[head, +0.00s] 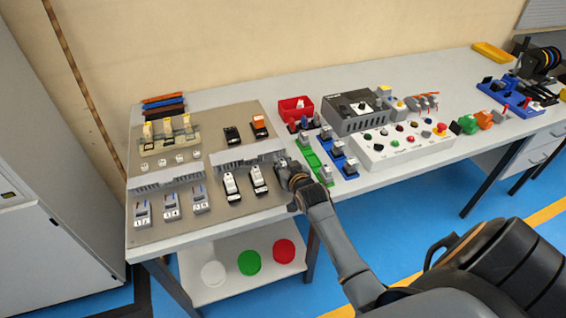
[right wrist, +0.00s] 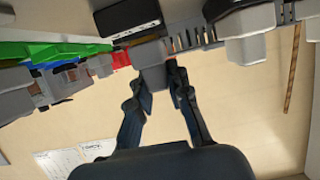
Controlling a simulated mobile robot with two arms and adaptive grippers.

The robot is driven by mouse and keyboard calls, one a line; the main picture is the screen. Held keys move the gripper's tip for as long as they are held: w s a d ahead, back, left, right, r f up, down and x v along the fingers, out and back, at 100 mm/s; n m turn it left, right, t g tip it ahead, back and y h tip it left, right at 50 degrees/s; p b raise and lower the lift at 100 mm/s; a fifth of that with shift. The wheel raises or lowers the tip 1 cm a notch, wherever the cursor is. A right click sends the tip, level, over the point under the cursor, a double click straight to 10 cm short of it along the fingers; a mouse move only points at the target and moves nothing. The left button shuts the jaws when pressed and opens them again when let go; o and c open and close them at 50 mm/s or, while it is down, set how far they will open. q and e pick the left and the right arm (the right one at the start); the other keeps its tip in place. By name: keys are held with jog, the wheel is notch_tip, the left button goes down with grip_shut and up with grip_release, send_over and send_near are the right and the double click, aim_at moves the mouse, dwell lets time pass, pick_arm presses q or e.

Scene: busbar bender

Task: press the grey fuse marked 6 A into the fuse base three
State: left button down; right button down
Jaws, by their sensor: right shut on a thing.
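My right gripper (head: 288,178) is at the right edge of the brown mounting panel (head: 225,222), beside the green tray (head: 311,158). In the right wrist view its two fingers (right wrist: 160,82) are shut on a small grey block (right wrist: 151,64), which looks like the grey fuse; no marking is readable. In the head view the gripper hides this block. Three grey units (head: 171,206) stand in a row at the panel's front left, and three cream units (head: 168,127) stand at its back left. I cannot tell which is fuse base three. My left gripper is not in view.
Black-and-white devices (head: 231,186) stand on the panel left of my gripper. Grey blocks stand in the green tray and in a blue tray (head: 343,158). A red bin (head: 296,107) and a white button box (head: 405,145) lie farther right. The table's front edge is close.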

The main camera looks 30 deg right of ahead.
jog(key=shift+s+f, duration=0.1)
jog(key=shift+f, duration=0.2)
jog(key=c, duration=1.2)
grip_release()
jog(key=v, duration=1.2)
